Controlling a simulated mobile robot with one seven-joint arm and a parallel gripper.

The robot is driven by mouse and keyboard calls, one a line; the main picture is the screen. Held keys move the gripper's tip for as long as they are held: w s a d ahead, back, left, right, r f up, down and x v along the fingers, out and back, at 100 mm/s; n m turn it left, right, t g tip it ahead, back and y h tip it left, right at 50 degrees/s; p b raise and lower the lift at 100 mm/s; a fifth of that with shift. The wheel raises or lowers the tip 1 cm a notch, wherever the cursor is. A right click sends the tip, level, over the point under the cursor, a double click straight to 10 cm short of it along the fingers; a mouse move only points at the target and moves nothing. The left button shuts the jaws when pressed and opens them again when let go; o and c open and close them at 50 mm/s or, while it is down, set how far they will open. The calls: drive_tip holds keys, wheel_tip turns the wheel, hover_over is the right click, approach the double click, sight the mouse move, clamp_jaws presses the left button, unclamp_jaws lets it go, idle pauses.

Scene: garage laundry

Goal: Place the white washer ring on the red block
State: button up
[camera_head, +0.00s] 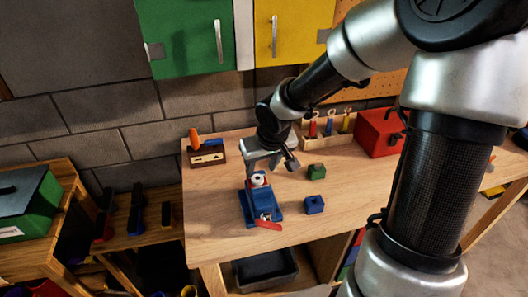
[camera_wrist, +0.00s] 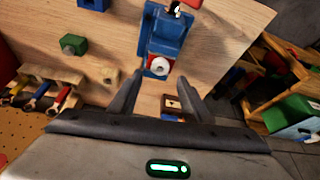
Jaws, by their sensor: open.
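The white washer ring (camera_head: 258,179) is at the back end of a blue vise (camera_head: 262,207) on the workbench. In the wrist view the ring (camera_wrist: 160,67) lies against the red block (camera_wrist: 153,60), which shows around its edge; the ring appears to rest on it. The vise (camera_wrist: 168,36) extends away from them in that view. My gripper (camera_head: 270,164) is above and just behind the ring in the head view. In the wrist view my gripper (camera_wrist: 160,97) is open, its two fingers apart with nothing between the tips.
A green block (camera_head: 316,172) and a blue block (camera_head: 314,205) sit right of the vise. A wooden box with an orange handle (camera_head: 207,151) stands back left. A tool rack (camera_head: 325,140) and red toolbox (camera_head: 380,132) stand back right. The bench front is clear.

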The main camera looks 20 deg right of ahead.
drive_tip(key=v, duration=0.6)
drive_tip(key=shift+b, duration=0.3)
idle(1.0)
